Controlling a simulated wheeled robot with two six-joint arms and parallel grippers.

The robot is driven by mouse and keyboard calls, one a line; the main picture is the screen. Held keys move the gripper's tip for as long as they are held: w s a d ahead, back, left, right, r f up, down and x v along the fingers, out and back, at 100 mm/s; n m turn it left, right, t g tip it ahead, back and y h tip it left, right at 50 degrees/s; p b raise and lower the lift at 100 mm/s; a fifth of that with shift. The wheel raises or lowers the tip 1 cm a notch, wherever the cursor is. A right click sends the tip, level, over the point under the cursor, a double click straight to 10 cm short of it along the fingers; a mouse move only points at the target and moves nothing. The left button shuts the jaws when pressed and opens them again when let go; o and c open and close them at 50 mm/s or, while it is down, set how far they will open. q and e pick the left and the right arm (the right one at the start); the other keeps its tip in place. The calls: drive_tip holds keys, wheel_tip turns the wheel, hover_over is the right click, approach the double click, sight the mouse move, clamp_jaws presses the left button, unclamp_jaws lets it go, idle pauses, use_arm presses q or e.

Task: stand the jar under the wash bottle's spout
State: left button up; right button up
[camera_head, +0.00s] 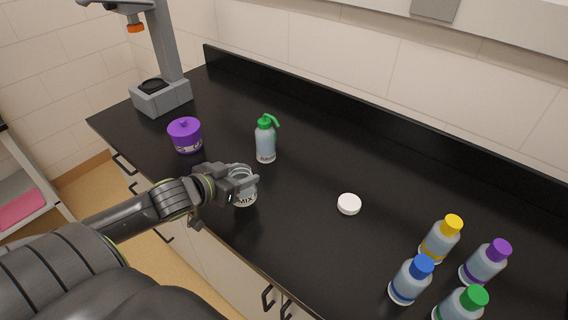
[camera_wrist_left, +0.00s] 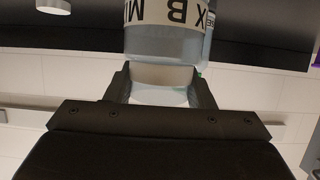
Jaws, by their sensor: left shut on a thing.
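The jar (camera_head: 245,197) is clear glass with a white label reading "MIX". My left gripper (camera_head: 242,178) is shut on it near its top, close to the counter's front edge. In the left wrist view the jar (camera_wrist_left: 165,45) sits between the fingers of the left gripper (camera_wrist_left: 162,85), its label upside down. The wash bottle (camera_head: 265,142) has a green top with a bent spout and stands on the counter behind the jar, slightly to the right. The jar and the wash bottle are apart. My right gripper is in neither view.
A white lid (camera_head: 349,204) lies on the black counter (camera_head: 300,170) to the right. A purple lidded pot (camera_head: 185,135) and a grey stand (camera_head: 163,95) are at left. Several capped bottles, including a yellow-capped one (camera_head: 440,240), stand at the right front. The middle is clear.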

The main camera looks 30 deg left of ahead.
use_arm(q)
drive_tip(key=shift+w+d, duration=0.1)
drive_tip(key=shift+w, duration=0.3)
drive_tip(key=r+x, duration=0.1)
drive_tip(key=x, duration=0.4)
drive_tip(key=w+r+p+x, duration=0.1)
drive_tip(key=x, duration=0.5)
drive_tip(key=r+p+x, duration=0.1)
drive_tip(key=x, duration=0.5)
drive_tip(key=shift+w+d+r, duration=0.15)
drive_tip(key=shift+d, duration=0.1)
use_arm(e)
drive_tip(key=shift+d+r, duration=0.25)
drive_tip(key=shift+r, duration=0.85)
use_arm(q)
drive_tip(key=shift+f, duration=0.25)
drive_tip(key=shift+f, duration=0.15)
drive_tip(key=o, duration=1)
drive_tip(key=shift+c, duration=0.2)
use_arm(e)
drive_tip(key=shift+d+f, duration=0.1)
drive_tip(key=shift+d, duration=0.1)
